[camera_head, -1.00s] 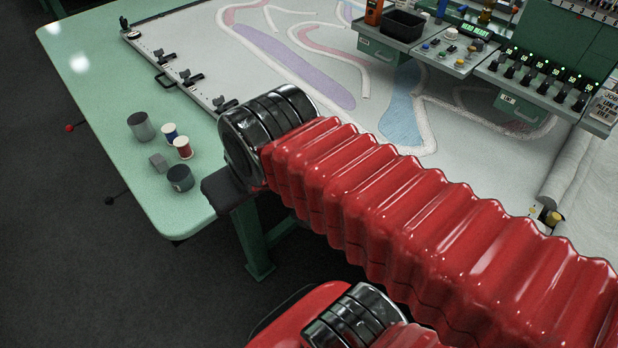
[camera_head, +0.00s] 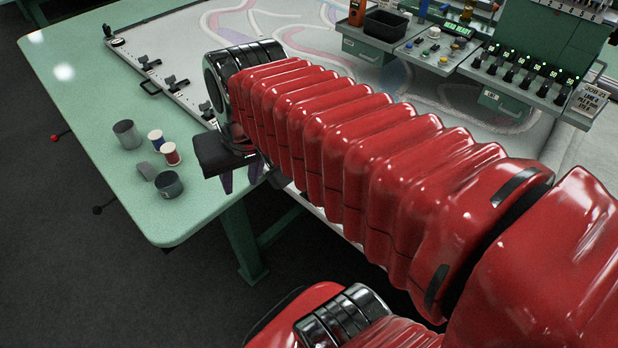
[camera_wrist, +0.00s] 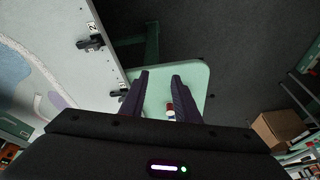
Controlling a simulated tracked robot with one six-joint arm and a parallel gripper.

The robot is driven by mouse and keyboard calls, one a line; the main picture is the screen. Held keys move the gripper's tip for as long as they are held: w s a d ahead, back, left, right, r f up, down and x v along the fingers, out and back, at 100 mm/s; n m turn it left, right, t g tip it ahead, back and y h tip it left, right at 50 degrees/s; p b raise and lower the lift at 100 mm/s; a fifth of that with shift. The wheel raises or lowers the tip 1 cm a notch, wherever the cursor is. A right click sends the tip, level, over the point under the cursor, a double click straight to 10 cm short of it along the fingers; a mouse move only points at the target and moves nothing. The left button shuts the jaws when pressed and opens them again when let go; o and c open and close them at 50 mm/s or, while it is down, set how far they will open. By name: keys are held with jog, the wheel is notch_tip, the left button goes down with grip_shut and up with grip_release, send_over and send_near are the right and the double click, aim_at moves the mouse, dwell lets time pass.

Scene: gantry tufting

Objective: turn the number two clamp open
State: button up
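The number two clamp (camera_wrist: 90,43) is a dark clamp on the pale frame edge in the wrist view, beside a white label reading 2. Another dark clamp (camera_wrist: 118,93) sits further along that edge, nearer my left finger. The head view shows several black clamps on the frame rail (camera_head: 128,58); their numbers are too small to read there. My gripper (camera_wrist: 162,75) is open and empty, its two dark purple fingers apart over the green table corner. In the head view my gripper (camera_head: 241,178) hangs beside the table edge, apart from the clamps. My arm hides part of the rail.
A control panel (camera_head: 520,80) stands at the back right. A cardboard box (camera_wrist: 277,131) shows in the wrist view.

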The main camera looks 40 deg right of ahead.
jog(key=w+d+f+m+g+y, duration=0.1)
jog(key=d+f+m+g+y, duration=0.1)
jog(key=d+m, duration=0.5)
jog(key=w+d+f+m+g+y, duration=0.1)
jog(key=d+m, duration=0.6)
jog(key=d, duration=1.1)
notch_tip(320, 180, down, 2)
jog(key=shift+f+g+y, duration=0.15)
jog(key=shift+g+y, duration=0.45)
jog(key=shift+y, duration=0.3)
jog(key=shift+w, duration=0.1)
jog(key=x, duration=1.4)
jog(key=shift+d, duration=0.1)
jog(key=shift+c, duration=0.6)
grip_shut()
